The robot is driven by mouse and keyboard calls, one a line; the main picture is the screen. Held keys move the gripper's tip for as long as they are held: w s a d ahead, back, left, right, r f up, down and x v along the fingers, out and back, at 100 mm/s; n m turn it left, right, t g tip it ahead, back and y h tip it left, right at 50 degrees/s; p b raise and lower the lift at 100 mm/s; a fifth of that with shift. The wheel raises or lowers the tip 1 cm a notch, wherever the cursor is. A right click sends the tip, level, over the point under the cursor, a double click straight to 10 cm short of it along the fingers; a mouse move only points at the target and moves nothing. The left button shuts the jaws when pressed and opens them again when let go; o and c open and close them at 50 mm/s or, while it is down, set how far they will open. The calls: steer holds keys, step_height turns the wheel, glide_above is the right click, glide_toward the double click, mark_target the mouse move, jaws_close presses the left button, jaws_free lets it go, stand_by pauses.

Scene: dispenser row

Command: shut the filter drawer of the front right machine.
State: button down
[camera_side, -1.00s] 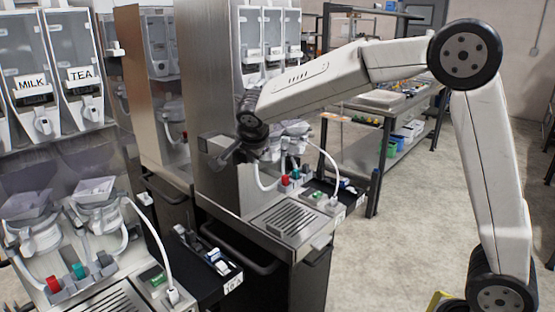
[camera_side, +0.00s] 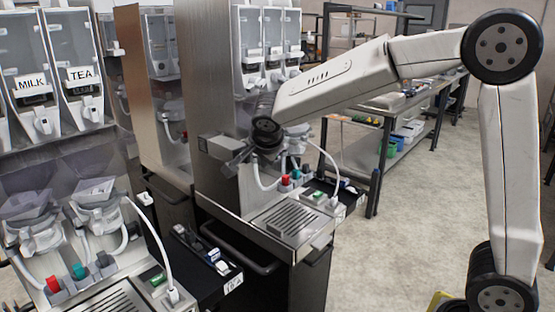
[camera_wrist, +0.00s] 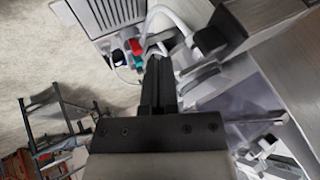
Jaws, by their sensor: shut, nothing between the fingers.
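The front right machine (camera_side: 212,105) is the tall steel unit in the middle of the side view. A grey box-shaped part (camera_side: 216,148), apparently its filter drawer, stands out in front of the steel column. In the wrist view a grey block with a dark knob (camera_wrist: 262,18), probably the same part, is at the upper right. My gripper (camera_side: 238,165) is shut and empty, just right of the box in the side view. Its dark fingers (camera_wrist: 159,85) also show in the wrist view. Whether they touch the drawer I cannot tell. My wrist hides part of the machine behind it.
Below are the drip tray (camera_side: 290,217), a red knob (camera_side: 285,179) and a white hose (camera_side: 325,160). The neighbouring machine with MILK and TEA canisters (camera_side: 55,85) stands at left. A shelf bench (camera_side: 400,140) is behind. The floor at right is open.

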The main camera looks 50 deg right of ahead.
steer(key=v, duration=1)
steer(key=shift+s, duration=0.15)
steer(key=s+f+n+g+y, duration=0.1)
steer(key=s+f+n+y, duration=0.1)
steer(key=s+f+n, duration=0.5)
steer(key=s+d+f+n+g+y, duration=0.1)
steer(key=s+f+n, duration=0.7)
steer(key=f, duration=0.8)
steer(key=shift+s+d+f+n+g+y, duration=0.3)
steer(key=shift+n+g+y, duration=0.3)
steer(key=shift+n+y, duration=0.25)
